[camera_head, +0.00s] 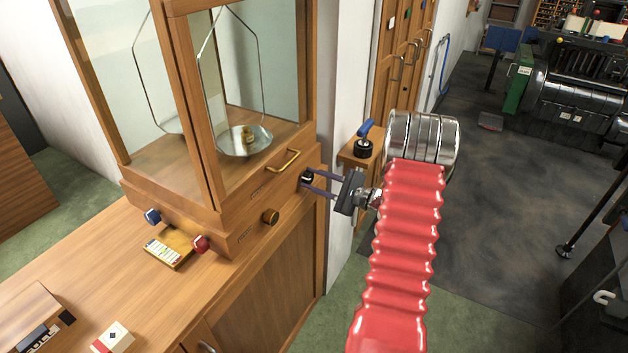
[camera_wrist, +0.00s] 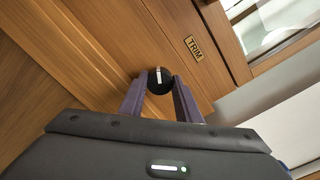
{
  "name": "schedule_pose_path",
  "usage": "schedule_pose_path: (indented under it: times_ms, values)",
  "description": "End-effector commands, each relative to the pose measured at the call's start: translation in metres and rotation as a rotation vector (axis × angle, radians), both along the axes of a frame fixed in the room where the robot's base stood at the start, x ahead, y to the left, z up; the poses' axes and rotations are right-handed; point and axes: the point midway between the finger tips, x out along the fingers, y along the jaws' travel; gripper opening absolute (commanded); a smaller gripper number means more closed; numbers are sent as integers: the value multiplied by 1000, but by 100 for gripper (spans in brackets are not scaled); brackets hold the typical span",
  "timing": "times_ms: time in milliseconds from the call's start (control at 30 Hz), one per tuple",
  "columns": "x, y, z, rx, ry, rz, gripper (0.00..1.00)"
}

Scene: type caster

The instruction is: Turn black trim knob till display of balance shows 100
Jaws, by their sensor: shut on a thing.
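The black trim knob (camera_wrist: 159,80), with a white mark across its face, sits on the wooden balance case below a brass TRIM plate (camera_wrist: 194,48). In the head view the knob (camera_head: 307,177) is on the right end of the case's base. My gripper (camera_head: 313,181) reaches it from the right and is shut on it. In the wrist view my gripper's two purple fingers (camera_wrist: 160,84) stand on either side of the knob. The balance (camera_head: 219,215) has glass panes and a hanging pan (camera_head: 244,146) with small brass pieces on it. I cannot make out a display reading in either view.
A small card holder (camera_head: 168,249) lies on the bench. A blue-handled item (camera_head: 364,139) stands behind my gripper.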

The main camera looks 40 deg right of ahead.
Motion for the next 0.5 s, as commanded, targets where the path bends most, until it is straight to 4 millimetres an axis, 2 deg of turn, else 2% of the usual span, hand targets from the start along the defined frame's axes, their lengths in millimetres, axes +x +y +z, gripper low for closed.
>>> schedule_pose_path:
  times_ms: [167,200,433,500]
  values:
    - [-1,0,-1,2,2,0,8]
    - [-1,0,-1,2,2,0,32]
    - [0,0,-1,3,2,1,48]
    - [0,1,-1,3,2,1,49]
